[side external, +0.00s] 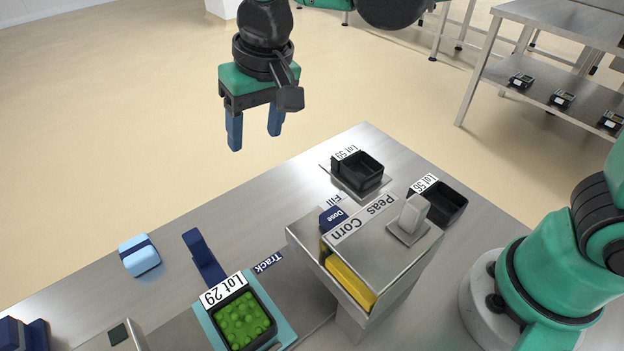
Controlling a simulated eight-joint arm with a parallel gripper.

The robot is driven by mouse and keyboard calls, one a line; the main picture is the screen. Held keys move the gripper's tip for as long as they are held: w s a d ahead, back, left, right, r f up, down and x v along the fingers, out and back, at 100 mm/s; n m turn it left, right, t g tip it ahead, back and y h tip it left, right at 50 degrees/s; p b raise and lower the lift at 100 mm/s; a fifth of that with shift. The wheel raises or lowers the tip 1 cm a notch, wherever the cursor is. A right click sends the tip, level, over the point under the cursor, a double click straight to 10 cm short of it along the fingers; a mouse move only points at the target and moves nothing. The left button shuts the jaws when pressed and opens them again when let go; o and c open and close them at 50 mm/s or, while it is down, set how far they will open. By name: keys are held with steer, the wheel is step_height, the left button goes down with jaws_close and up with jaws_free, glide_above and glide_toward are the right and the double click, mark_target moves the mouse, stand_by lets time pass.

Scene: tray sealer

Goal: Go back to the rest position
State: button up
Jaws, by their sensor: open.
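My gripper (255,137) hangs in the air above the back edge of the steel table (195,225), at the upper middle of the side external view. Its two blue fingers point down and are spread apart, with nothing between them. It is clear of everything on the table.
A steel dispenser (390,265) marked Peas and Corn stands mid-table. Black trays, Lot 59 (372,170) and Lot 56 (452,209), are near it. The Lot 29 tray (272,326) holds green contents. A light-blue block (139,255) lies left. A shelf rack (555,60) stands back right.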

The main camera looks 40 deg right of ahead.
steer(key=s+d+f+t, duration=0.1)
steer(key=s+d+t, duration=0.1)
steer(key=d, duration=0.6)
steer(key=s+d+f+t+h, duration=0.1)
steer(key=s+d+t, duration=0.1)
steer(key=s+d, duration=0.3)
steer(key=d, duration=0.3)
steer(key=shift+t, duration=0.3)
steer(key=shift+d, duration=0.1)
